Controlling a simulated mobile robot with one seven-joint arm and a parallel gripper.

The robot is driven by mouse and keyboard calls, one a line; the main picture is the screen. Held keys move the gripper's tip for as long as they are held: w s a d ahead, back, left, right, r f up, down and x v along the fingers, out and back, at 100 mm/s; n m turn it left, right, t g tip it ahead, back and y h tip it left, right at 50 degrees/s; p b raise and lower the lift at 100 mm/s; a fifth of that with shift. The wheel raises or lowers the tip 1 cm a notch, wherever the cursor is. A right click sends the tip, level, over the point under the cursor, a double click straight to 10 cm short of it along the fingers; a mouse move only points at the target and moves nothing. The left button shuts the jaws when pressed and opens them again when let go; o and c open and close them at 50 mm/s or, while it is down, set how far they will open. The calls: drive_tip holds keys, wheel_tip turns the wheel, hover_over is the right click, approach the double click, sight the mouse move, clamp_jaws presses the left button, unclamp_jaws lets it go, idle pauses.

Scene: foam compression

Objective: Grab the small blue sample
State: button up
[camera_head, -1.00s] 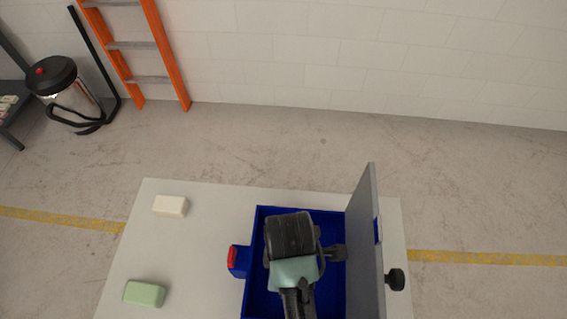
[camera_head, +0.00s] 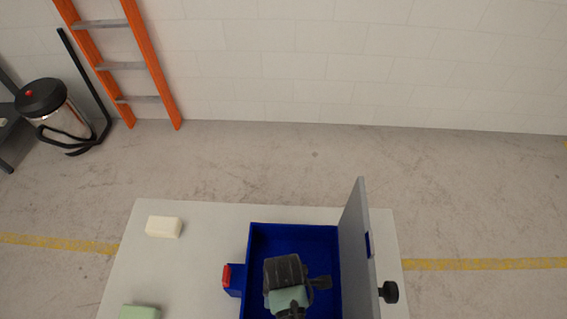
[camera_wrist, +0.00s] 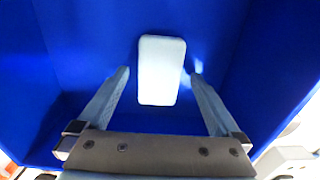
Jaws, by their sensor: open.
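A small pale, bluish-white block (camera_wrist: 161,62) lies inside the blue box (camera_wrist: 265,60) in the wrist view; it is likely the blue sample, though its colour looks washed out. My gripper (camera_wrist: 160,74) is open, with one finger on each side of the block and a visible gap at both sides. I cannot tell how far the fingertips are above the box floor. In the head view the blue box (camera_head: 290,235) stands on the table, and my arm over it hides the block and the fingers.
The box's grey lid (camera_head: 356,250) stands upright on its right side, close to my arm. A red latch (camera_head: 226,276) is at its left. A cream block (camera_head: 164,227) and a green block (camera_head: 140,312) lie on the pale table (camera_head: 190,270), whose left part is mostly clear.

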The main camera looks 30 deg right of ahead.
drive_tip(key=shift+c, duration=0.2)
drive_tip(key=c, duration=1.4)
